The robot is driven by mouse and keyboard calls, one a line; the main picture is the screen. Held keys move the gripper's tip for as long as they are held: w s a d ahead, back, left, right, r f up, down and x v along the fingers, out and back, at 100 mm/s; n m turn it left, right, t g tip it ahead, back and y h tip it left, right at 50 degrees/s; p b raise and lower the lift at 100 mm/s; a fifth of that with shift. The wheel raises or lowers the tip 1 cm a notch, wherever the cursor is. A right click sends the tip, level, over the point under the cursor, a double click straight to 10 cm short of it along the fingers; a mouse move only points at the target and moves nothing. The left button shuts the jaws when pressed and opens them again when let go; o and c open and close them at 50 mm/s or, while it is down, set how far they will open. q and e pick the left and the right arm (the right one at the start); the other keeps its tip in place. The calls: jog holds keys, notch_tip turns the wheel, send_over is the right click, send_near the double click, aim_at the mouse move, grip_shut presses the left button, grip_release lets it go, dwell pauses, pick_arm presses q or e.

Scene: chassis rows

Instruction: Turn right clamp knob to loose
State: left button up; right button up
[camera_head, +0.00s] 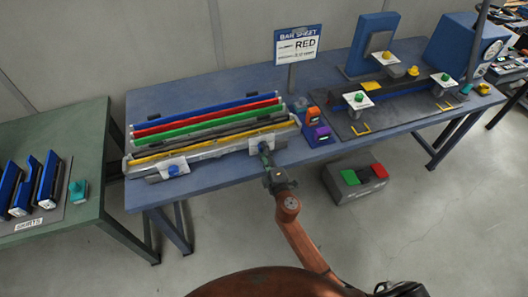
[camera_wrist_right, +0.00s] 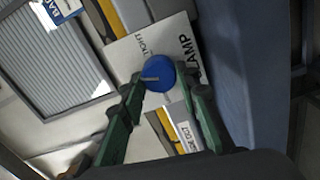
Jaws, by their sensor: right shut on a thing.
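The right clamp's white plate (camera_head: 281,139) sits at the right end of the bar rack on the blue table. My right gripper (camera_head: 265,155) is at this plate and hides most of its knob in the head view. In the right wrist view the round blue right clamp knob (camera_wrist_right: 158,75) lies between the green fingers of my right gripper (camera_wrist_right: 161,84), which is shut on it. A light pointer mark crosses the knob. The plate (camera_wrist_right: 140,40) reads "CLAMP" and what looks like "TIGHT". My left gripper is not in view.
The left clamp knob (camera_head: 174,170) is on a similar white plate. Several coloured bars (camera_head: 200,130) lie along the rack. Orange and purple items (camera_head: 318,132) stand just right of the right clamp. A grey box (camera_head: 345,190) with green and red tops is on the floor.

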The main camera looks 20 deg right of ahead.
jog(key=n, duration=0.5)
jog(key=shift+f+n, duration=0.1)
jog(key=shift+n, duration=0.3)
jog(key=n+p, duration=0.1)
jog(key=n, duration=0.4)
jog(key=shift+p, duration=0.3)
jog(key=n+p, duration=0.2)
jog(key=n, duration=0.3)
jog(key=shift+d+f+n, duration=0.1)
jog(key=shift+n, duration=0.3)
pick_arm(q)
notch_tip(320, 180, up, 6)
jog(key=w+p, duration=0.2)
pick_arm(e)
jog(key=n, duration=0.4)
jog(key=shift+s+f+n, duration=0.1)
jog(key=shift+n, duration=0.3)
pick_arm(q)
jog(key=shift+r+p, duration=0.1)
jog(key=shift+p, duration=0.2)
pick_arm(e)
jog(key=o, duration=1.2)
jog(key=shift+d, duration=0.1)
jog(key=shift+c, duration=0.2)
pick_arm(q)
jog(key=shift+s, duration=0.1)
